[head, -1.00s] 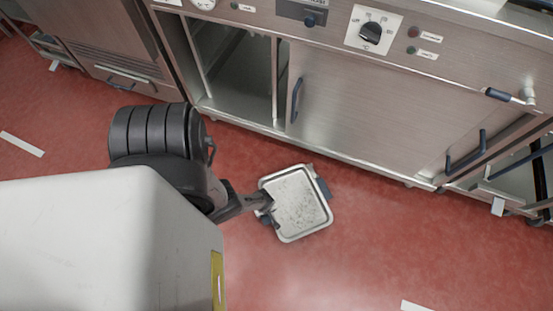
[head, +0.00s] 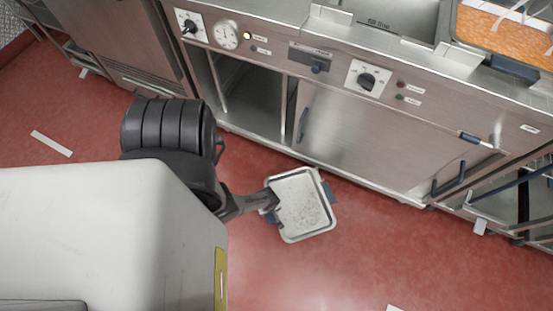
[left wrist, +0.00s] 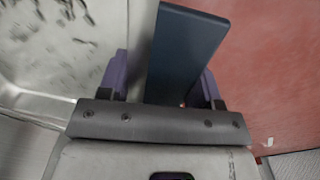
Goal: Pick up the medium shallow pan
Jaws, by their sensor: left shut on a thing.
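The shallow pan (head: 306,206) is a pale metal rectangle with rounded corners, a speckled inner face and dark blue handles. It appears above the red floor in front of the cabinet in the head view. My left gripper (head: 273,204) is shut on its near-left handle. In the left wrist view, the dark blue handle (left wrist: 187,45) lies between the purple fingers of the left gripper (left wrist: 163,80). The pan's speckled metal surface (left wrist: 50,50) fills the left side there. My right gripper is not in view.
A steel cooking unit (head: 370,135) with knobs, an open compartment (head: 250,100) and a closed door stands behind the pan. A container of orange food (head: 500,35) is on top at the right.

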